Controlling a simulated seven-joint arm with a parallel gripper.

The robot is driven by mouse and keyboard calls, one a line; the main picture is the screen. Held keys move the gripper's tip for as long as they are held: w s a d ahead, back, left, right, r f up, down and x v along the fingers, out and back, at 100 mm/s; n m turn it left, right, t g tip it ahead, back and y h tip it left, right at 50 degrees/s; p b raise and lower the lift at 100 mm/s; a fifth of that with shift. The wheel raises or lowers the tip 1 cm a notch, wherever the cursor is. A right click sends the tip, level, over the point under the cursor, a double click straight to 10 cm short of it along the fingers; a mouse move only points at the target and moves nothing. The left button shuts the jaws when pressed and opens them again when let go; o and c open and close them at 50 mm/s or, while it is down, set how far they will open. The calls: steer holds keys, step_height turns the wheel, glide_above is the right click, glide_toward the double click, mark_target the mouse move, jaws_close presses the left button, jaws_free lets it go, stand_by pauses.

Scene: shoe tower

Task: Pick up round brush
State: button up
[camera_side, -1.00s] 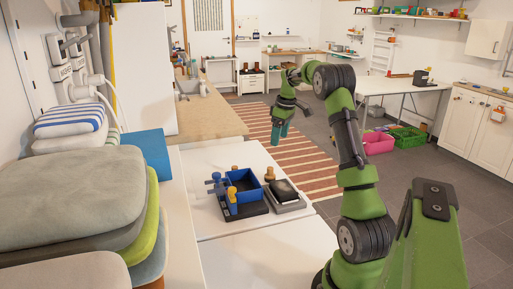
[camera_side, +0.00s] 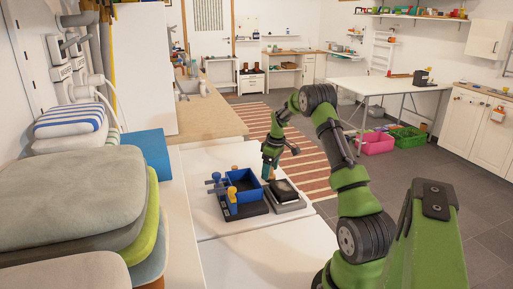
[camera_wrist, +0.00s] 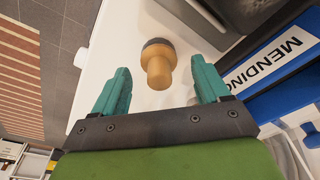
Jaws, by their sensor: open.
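The round brush (camera_wrist: 158,66) has an orange-brown wooden handle and a dark round end. In the wrist view it stands on the white table between my gripper's fingers. My gripper (camera_wrist: 160,68) is open, with one teal finger to the left of the brush and one to the right, apart from it. In the side view my gripper (camera_side: 268,168) is low over the table's far side, beside the blue box. There the brush is mostly hidden by the gripper.
A blue box (camera_side: 244,195) with a white "MENDING" label (camera_wrist: 270,62) stands close to the brush. A black item on a grey base (camera_side: 286,200) lies right beside it. The white table (camera_side: 265,250) is clear toward the front. Stacked cushions (camera_side: 70,190) fill the left.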

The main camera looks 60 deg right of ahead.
steer(key=shift+w+f, duration=0.2)
steer(key=shift+f, duration=0.8)
steer(key=c, duration=1.1)
step_height(320, 180, up, 10)
steer(key=shift+r, duration=0.1)
